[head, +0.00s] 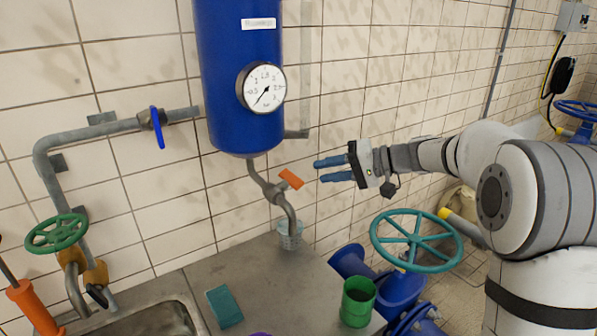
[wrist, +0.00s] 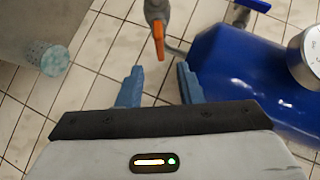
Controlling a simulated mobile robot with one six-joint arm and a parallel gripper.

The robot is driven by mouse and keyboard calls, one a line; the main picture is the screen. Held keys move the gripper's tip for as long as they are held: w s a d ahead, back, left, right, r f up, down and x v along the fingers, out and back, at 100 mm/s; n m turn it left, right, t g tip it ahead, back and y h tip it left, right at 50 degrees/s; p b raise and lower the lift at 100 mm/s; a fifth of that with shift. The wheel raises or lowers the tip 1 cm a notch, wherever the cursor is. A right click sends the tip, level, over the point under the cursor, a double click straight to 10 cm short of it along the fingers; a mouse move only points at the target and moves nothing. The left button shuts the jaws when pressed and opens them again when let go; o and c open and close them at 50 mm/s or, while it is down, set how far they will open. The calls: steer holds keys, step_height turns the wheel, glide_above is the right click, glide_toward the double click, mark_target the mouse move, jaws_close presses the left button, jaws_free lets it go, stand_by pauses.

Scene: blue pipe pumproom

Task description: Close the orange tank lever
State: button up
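The orange tank lever (head: 291,178) sits on the grey outlet pipe (head: 270,188) under the blue tank (head: 240,80).
A clear cup (head: 289,234) stands under the pipe's spout on the grey counter. A green cup (head: 358,300), a teal sponge (head: 225,306) and a sink (head: 150,322) are nearby. A teal valve wheel (head: 416,240) stands below my arm. A blue-handled valve (head: 157,128) is on the left pipe.

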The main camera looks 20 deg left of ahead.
mark_target(291, 179)
steer(key=p+x, duration=0.1)
steer(key=x, duration=0.6)
steer(key=shift+p, duration=0.35)
steer(key=shift+d, duration=0.1)
steer(key=shift+c, duration=0.4)
jaws_close()
